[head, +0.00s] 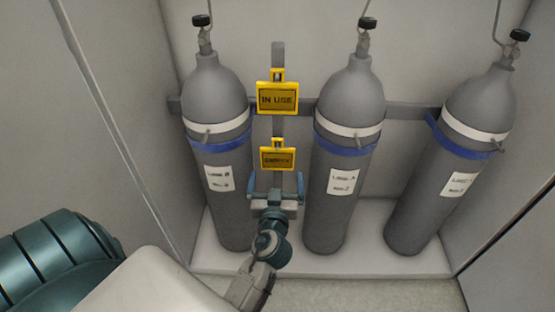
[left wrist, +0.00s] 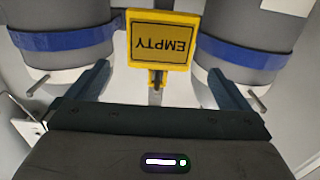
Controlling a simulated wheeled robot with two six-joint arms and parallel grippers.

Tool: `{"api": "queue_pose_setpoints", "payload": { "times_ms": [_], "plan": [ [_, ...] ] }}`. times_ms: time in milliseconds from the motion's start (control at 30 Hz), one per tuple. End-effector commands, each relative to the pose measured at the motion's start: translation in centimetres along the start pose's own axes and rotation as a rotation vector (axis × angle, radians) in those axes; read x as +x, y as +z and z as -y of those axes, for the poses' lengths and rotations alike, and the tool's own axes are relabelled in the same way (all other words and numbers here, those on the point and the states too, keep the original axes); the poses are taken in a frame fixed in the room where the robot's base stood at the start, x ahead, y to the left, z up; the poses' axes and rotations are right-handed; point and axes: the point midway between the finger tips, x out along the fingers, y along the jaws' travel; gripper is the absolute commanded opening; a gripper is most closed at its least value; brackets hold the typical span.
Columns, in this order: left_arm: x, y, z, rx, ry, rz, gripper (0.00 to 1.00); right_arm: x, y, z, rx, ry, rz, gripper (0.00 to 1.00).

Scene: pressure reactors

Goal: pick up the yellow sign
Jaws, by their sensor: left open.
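Two yellow signs hang on a grey vertical post between the left and middle cylinders. The upper sign (head: 277,98) reads "IN USE". The lower sign (head: 278,155) reads "EMPTY"; it appears upside down in the left wrist view (left wrist: 160,40). My left gripper (head: 276,184) is open and empty, just below the lower sign in the head view. In the left wrist view its two fingers (left wrist: 160,85) stand apart on either side of the sign's lower part, and I see no contact. My right gripper is not in view.
Grey gas cylinders stand at left (head: 215,110), middle (head: 347,110) and right (head: 478,110), held by blue and white bands against a grey rail (head: 405,110). The left and middle cylinders flank my left gripper closely. Enclosure walls (head: 110,90) stand at the sides.

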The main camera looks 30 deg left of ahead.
Motion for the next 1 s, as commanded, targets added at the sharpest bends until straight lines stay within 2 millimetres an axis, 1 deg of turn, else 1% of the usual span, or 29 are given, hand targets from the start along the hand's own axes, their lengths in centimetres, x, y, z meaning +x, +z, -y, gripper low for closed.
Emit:
{"api": "queue_pose_setpoints", "payload": {
  "times_ms": [33,100,200,333,467,500,600,700,800,967,1000],
  "plan": [
    [1.0,-0.4,0.0,0.005,0.001,-0.003,1.00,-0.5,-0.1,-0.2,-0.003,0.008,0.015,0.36],
    [2.2,-0.3,0.0,0.005,0.001,-0.002,1.00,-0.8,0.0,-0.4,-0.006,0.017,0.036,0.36],
    [3.4,-0.2,0.0,0.004,0.002,0.000,1.00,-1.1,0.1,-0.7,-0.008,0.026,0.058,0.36],
    [4.2,-0.1,0.0,0.005,0.000,0.001,1.00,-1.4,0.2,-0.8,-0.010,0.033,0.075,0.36],
    [5.9,-0.5,0.0,0.006,0.000,0.001,1.00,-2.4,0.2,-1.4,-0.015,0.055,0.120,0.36],
    [6.5,-0.5,0.0,0.006,0.000,0.000,1.00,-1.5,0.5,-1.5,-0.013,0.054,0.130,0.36],
    [7.9,-0.4,0.0,0.005,0.001,0.001,1.00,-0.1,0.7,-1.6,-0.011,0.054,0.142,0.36],
    [8.9,-0.3,0.0,0.005,0.001,0.002,1.00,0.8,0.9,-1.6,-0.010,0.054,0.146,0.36],
    [9.3,-0.2,0.0,0.004,0.001,0.003,1.00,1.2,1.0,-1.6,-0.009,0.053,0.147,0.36],
    [9.2,-0.1,0.0,0.003,0.001,0.003,1.00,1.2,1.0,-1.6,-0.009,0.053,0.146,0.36],
    [9.2,-0.1,0.0,0.003,0.001,0.003,0.96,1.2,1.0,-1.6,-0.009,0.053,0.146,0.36]
  ]
}}
